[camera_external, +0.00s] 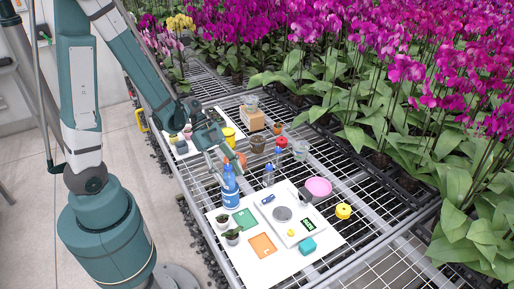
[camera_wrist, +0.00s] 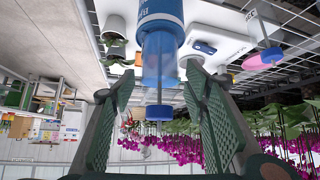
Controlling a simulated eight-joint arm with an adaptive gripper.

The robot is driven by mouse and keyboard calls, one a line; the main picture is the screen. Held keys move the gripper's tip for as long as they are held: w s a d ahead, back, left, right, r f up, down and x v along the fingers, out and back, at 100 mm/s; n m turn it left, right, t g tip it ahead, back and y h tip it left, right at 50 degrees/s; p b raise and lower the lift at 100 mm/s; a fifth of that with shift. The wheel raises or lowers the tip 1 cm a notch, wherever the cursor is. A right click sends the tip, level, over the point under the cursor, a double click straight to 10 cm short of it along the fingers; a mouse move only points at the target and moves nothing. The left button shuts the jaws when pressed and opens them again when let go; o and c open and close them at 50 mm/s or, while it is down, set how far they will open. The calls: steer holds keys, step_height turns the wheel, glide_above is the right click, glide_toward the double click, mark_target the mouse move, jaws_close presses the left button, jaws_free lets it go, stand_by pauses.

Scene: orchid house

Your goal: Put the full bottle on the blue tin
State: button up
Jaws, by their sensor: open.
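A second, slimmer blue-capped bottle (camera_external: 268,175) stands to the right.
The white board (camera_external: 285,258) holds a scale (camera_external: 283,214), green and orange cards and small potted plants. Pots, jars and a cardboard box (camera_external: 252,119) stand behind. Orchids line the back.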

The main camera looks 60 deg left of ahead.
steer(key=p+v, duration=0.2)
steer(key=v, duration=1)
steer(key=shift+d+r, duration=0.1)
steer(key=shift+r, duration=0.05)
stand_by(0.6)
steer(key=s+r+n+t+y, duration=0.2)
steer(key=r+n+y, duration=0.2)
steer(key=r+n, duration=0.3)
steer(key=s+r+n+t+y, duration=0.2)
steer(key=r+n+t+y, duration=0.1)
steer(key=r+n, duration=0.4)
steer(key=shift+s+d+n+y, duration=0.35)
steer(key=shift+n+y, duration=0.35)
steer(key=shift+y, duration=0.2)
